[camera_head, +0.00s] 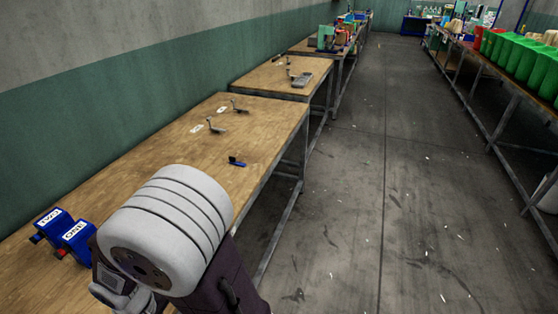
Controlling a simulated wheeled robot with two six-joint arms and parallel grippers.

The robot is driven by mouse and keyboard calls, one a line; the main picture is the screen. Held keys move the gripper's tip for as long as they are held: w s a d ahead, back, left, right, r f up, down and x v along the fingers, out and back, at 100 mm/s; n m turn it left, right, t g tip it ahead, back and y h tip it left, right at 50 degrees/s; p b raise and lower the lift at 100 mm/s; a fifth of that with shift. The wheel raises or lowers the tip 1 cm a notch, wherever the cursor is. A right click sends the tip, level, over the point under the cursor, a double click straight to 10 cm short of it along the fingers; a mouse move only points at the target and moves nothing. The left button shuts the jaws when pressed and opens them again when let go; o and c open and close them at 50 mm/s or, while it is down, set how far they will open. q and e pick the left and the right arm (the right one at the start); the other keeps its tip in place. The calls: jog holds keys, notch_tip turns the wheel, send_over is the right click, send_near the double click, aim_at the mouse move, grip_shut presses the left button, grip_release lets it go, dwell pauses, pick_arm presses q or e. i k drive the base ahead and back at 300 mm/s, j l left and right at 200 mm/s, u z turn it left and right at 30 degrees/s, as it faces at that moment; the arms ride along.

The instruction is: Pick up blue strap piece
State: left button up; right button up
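A small blue piece (237,161), likely the blue strap piece, lies on the near wooden table (172,143), close to its right edge. It is too small to make out its detail. A large white and dark link of my own arm fills the lower left of the view and covers part of the table. Neither of my grippers can be made out in the view.
Two blue labelled boxes (75,238) sit on the table at the lower left. Small grey metal parts (216,127) and white labels stand farther back. More tables continue behind. Green bins (512,55) line a right-hand table. The floor aisle between is open.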

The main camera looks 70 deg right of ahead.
aim_at(232, 159)
jog(key=l+z, duration=0.1)
jog(key=z, duration=2)
jog(key=i+l+u, duration=0.4)
jog(key=u, duration=0.2)
jog(key=i+l+u, duration=0.15)
jog(key=l+u, duration=0.2)
jog(key=i+l+u, duration=0.1)
jog(key=l+u, duration=0.2)
jog(key=l, duration=0.15)
jog(key=l+u, duration=0.3)
jog(key=i+l+u, duration=0.1)
jog(key=l+u, duration=0.2)
jog(key=l, duration=0.2)
